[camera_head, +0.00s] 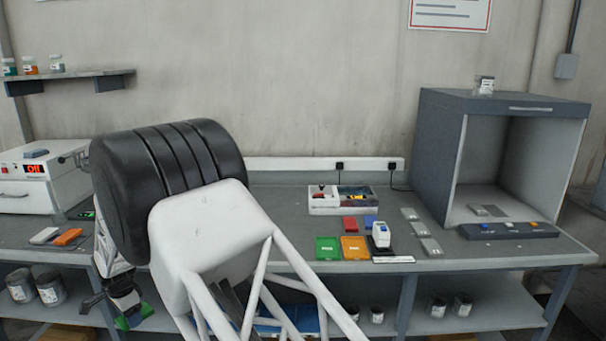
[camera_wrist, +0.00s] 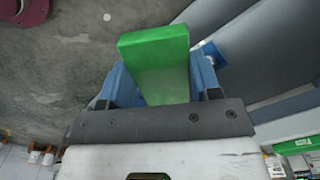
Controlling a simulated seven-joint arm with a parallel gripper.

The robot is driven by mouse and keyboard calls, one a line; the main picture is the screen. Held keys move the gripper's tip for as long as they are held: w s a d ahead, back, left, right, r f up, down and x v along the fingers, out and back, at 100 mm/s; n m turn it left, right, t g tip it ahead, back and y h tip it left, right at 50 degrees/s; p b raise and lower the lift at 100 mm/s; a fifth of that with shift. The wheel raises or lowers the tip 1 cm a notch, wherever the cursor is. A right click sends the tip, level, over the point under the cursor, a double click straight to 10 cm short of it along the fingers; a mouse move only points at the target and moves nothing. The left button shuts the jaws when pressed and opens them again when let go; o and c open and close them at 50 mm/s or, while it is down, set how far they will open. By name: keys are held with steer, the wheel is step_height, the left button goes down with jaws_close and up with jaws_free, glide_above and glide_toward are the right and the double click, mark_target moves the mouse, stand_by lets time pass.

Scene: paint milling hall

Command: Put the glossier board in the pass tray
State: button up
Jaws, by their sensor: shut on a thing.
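My gripper (camera_head: 124,297) hangs low at the left, in front of the bench's front edge and partly behind my arm. It is shut on a green board (camera_head: 133,320). In the wrist view the green board (camera_wrist: 155,48) stands between the two blue fingers of my gripper (camera_wrist: 160,75), its upper part sticking out past them. A green tray (camera_head: 328,248) with small white lettering lies flat on the bench, right of my arm. An orange tray (camera_head: 354,248) lies beside it. The lettering is too small to read surely. No second green board shows clearly.
A white block (camera_head: 45,235) and an orange block (camera_head: 67,237) lie on the bench at left. A white-blue meter (camera_head: 381,236), red block (camera_head: 350,223) and blue block (camera_head: 371,221) stand behind the trays. Grey panels (camera_head: 420,229) and an open grey booth (camera_head: 506,155) are at right.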

steer(key=s+d+f+n, duration=0.1)
steer(key=s+d+f, duration=0.3)
steer(key=f, duration=0.5)
steer(key=s+d+f+n, duration=0.1)
steer(key=d+f, duration=0.5)
steer(key=f, duration=0.3)
steer(key=s+d+f+n, duration=0.1)
steer(key=s+d+f, duration=0.3)
steer(key=f, duration=0.6)
steer(key=s+d+f+n, duration=0.2)
steer(key=s+d+f, duration=0.2)
steer(key=d+f, duration=0.45)
steer(key=s+d+f+n, duration=0.1)
steer(key=s+d+f, duration=0.45)
steer(key=d, duration=0.55)
steer(key=w+d+r, duration=0.3)
steer(key=w+d, duration=0.6)
steer(key=w, duration=0.2)
steer(key=w+d+r, duration=0.3)
steer(key=w+d, duration=0.5)
steer(key=w, duration=0.3)
steer(key=w+d+r, duration=0.4)
steer(key=w+d, duration=0.1)
steer(key=d, duration=0.4)
steer(key=w+d+r+n, duration=0.1)
steer(key=w+d+r, duration=0.3)
steer(key=d, duration=0.6)
steer(key=shift+w+r, duration=0.15)
steer(key=shift+w, duration=0.75)
steer(key=shift+s, duration=0.1)
